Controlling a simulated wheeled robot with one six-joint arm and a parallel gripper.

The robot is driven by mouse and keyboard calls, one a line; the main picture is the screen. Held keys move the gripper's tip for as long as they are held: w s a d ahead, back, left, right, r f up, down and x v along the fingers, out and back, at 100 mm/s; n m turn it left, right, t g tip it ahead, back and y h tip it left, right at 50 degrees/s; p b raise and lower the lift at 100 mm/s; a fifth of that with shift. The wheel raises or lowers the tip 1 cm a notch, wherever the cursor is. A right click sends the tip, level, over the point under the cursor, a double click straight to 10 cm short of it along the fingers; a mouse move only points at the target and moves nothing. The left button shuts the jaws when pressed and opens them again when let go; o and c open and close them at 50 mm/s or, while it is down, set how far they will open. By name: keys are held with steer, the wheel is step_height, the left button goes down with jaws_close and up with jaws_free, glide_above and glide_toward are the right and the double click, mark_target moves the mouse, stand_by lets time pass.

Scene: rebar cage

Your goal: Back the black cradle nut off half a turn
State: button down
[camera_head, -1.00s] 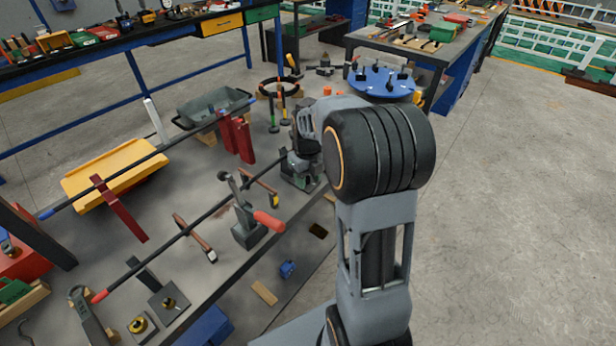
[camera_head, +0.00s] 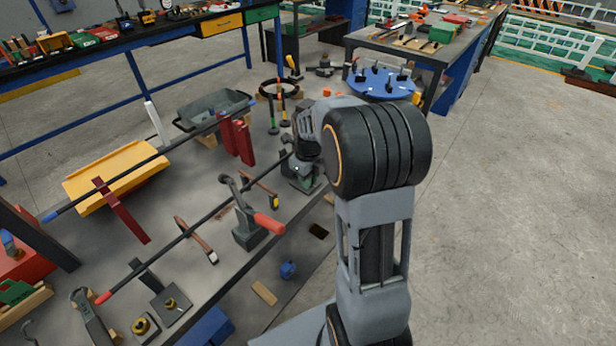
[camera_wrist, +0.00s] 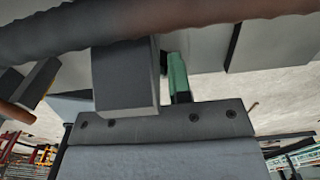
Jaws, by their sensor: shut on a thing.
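My gripper (camera_head: 303,168) is low at the far end of the front dark bar (camera_head: 215,212), mostly behind my arm's black joint. In the wrist view a grey finger block (camera_wrist: 125,75) stands up from the palm. A small dark part (camera_wrist: 163,62), apparently the black cradle nut, shows right beside that block, and the jaws are shut on it. Its outline and turn angle are hidden. A green piece (camera_wrist: 179,78) stands just right of it. The dark ribbed bar (camera_wrist: 160,32) crosses the top of the wrist view, close to the finger.
A yellow tray (camera_head: 115,170) is at left, a grey bin (camera_head: 215,108) behind, and a blue turntable (camera_head: 380,84) beyond my arm. Floor at right is clear.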

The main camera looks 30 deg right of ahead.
steer(key=c, duration=1)
jaws_free()
steer(key=shift+c, duration=0.2)
step_height(320, 180, up, 14)
steer(key=p, duration=0.2)
steer(key=shift+f+n, duration=0.1)
steer(key=shift+n, duration=0.2)
